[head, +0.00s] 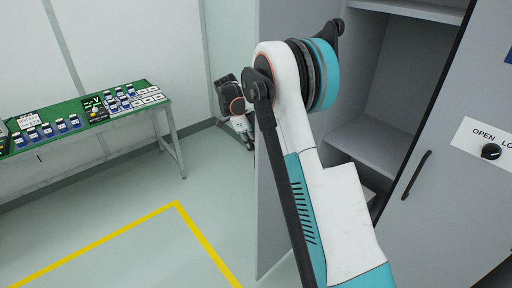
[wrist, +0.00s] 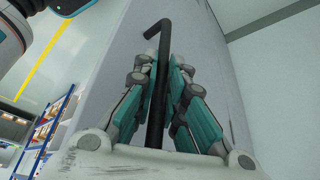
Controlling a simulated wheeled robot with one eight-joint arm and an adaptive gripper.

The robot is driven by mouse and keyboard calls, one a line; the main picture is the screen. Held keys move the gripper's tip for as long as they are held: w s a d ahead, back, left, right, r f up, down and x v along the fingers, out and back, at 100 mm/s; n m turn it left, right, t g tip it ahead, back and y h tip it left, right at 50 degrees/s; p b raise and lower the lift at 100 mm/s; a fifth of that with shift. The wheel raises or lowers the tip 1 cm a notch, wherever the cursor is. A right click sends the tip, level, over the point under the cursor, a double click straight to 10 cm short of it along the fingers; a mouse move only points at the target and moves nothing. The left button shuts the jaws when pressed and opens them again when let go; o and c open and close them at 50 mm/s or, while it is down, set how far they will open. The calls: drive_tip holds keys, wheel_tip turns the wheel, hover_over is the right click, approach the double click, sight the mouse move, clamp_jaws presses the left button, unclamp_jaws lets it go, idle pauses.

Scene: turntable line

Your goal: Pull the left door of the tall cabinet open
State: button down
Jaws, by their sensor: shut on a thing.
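The tall cabinet's left door (head: 272,225) is a grey panel standing swung out. The cabinet's shelved inside (head: 372,95) shows to the right of it, partly behind my arm. My gripper (head: 247,138) is at the left, outer face of this door. In the wrist view, my gripper (wrist: 160,65) has its teal and grey fingers closed around the door's black bar handle (wrist: 157,100). The handle's bent top end sticks out above the fingers, against the grey door face (wrist: 112,60). In the head view the handle cannot be made out.
The right door (head: 450,215) has a black handle (head: 416,175) and a knob (head: 491,151) on a label reading OPEN. A green-topped table (head: 75,137) with several small items stands at the left. The floor between it and the cabinet is clear, with a yellow line (head: 178,205).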

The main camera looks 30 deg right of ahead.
drive_tip(key=shift+d, duration=0.1)
drive_tip(key=c, duration=1.7)
unclamp_jaws()
drive_tip(key=shift+d, duration=0.1)
drive_tip(key=shift+o, duration=0.2)
drive_tip(key=v, duration=1.2)
